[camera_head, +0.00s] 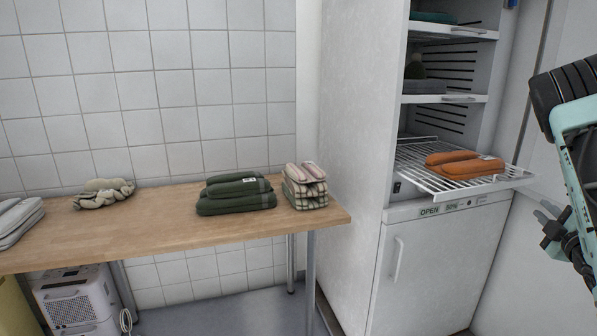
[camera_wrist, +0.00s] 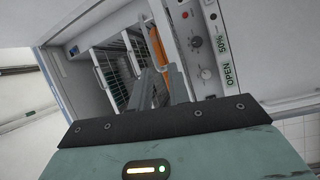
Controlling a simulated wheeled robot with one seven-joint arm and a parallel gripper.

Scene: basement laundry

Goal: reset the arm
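My gripper (camera_head: 541,213) hangs at the right of the head view, in front of the open drying cabinet (camera_head: 355,150) and right of its pulled-out wire rack (camera_head: 430,180). Its two grey fingers also show in the wrist view (camera_wrist: 161,72), with a narrow gap between them. The gripper appears open and empty. An orange folded cloth (camera_head: 465,165) lies on the wire rack, apart from the fingers; it shows beyond them in the wrist view (camera_wrist: 158,55). My arm comes in from the right edge of the head view.
A wooden table (camera_head: 150,235) holds dark green folded cloths (camera_head: 236,194), a checked folded stack (camera_head: 305,187), a crumpled beige cloth (camera_head: 103,193) and grey folded cloths (camera_head: 18,220). The pulled-out rack juts toward my gripper. A white appliance (camera_head: 77,300) stands under the table.

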